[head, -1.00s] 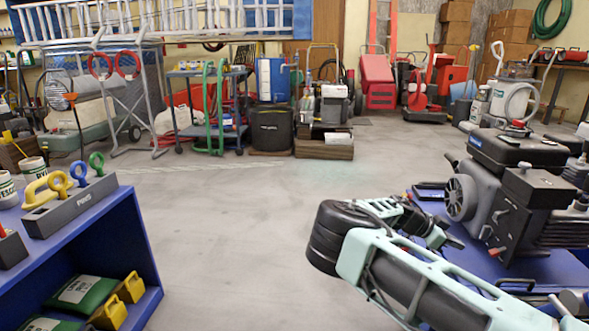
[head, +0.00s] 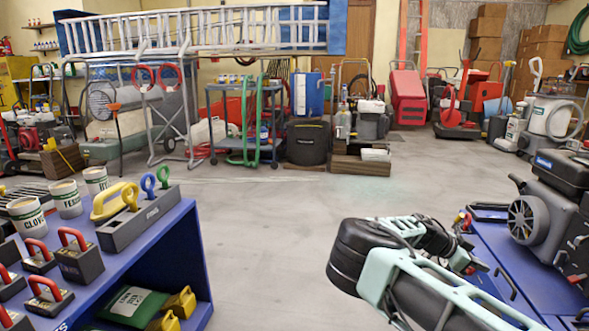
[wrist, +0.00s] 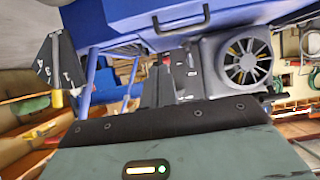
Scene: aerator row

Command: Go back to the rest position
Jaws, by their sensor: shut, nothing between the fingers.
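My pale green and black arm reaches in from the lower right of the head view, folded beside a blue cart. In the wrist view my gripper (wrist: 158,88) is shut, with its dark fingers together and nothing between them. The blue cart and the grey engine fan housing (wrist: 235,62) show behind the fingers. I cannot tell the exact gap between them and the gripper. In the head view the gripper end is mostly hidden by the arm.
A blue shelf unit (head: 188,240) with cans, red-handled weights and a grey ring-handled block (head: 140,218) stands at left. The blue cart (head: 500,255) with an engine machine (head: 545,215) is at right. Open grey floor (head: 270,240) lies between. Carts and ladders line the back.

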